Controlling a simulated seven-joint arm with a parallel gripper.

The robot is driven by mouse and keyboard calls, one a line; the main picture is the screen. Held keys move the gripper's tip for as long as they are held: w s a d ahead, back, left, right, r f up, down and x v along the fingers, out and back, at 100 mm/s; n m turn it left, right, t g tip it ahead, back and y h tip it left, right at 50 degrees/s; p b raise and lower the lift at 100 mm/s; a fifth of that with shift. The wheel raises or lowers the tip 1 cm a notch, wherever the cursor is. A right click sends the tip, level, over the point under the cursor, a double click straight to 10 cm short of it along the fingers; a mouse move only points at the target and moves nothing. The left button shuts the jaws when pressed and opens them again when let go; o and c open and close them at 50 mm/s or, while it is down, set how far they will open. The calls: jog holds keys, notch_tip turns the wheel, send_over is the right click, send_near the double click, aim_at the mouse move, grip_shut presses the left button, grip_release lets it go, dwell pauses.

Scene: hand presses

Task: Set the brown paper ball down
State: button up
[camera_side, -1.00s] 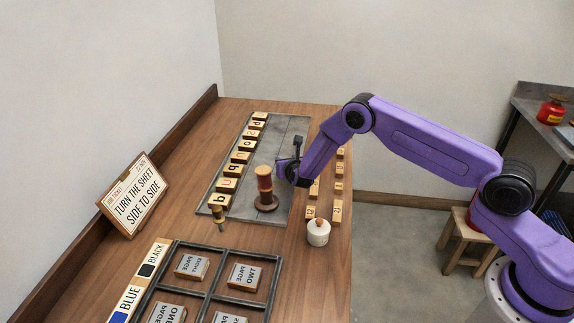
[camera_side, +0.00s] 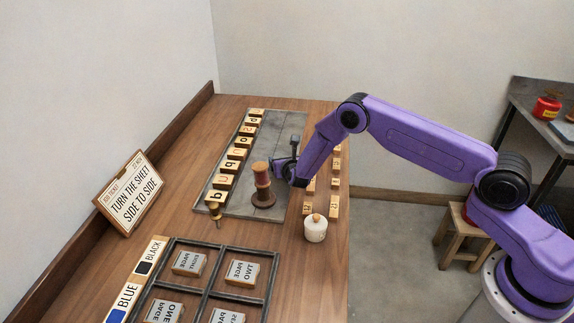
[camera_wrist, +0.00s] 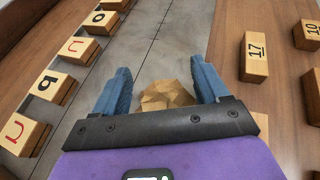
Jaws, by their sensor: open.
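The brown paper ball (camera_wrist: 166,95) is a crumpled, faceted tan lump in the wrist view, low on the grey slab. My gripper (camera_wrist: 162,82) is open, with one blue finger on each side of the ball. A small gap shows between the ball and each finger. The near part of the ball is hidden by my gripper's dark crossbar. In the side view my gripper (camera_side: 282,168) is low over the grey slab, beside a brown wooden spindle. I cannot make out the ball there.
The grey slab (camera_side: 282,135) has a row of letter blocks (camera_side: 236,154) along its left edge. The spindle (camera_side: 262,185) stands close to my gripper. Number blocks (camera_wrist: 256,57) and a white pot (camera_side: 315,230) are to the right. A divided frame (camera_side: 206,292) lies in front.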

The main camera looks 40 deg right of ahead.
jog(key=v, duration=1.1)
jog(key=shift+s+a+r, duration=0.1)
jog(key=shift+s+r, duration=0.1)
jog(key=shift+s, duration=0.15)
jog(key=shift+r, duration=0.15)
jog(key=s+d+r+m+g+h, duration=0.25)
jog(key=s+r+m+g, duration=0.25)
jog(key=s+r+m, duration=0.75)
jog(key=s+r+m+g+y, duration=0.2)
jog(key=s+m+g+y, duration=0.1)
jog(key=s, duration=1.2)
jog(key=s+r+m+g+y, duration=0.3)
jog(key=s+g+y, duration=0.1)
jog(key=s, duration=1.2)
jog(key=shift+a+r+y, duration=0.3)
jog(key=shift+r+y, duration=0.05)
jog(key=shift+y, duration=0.3)
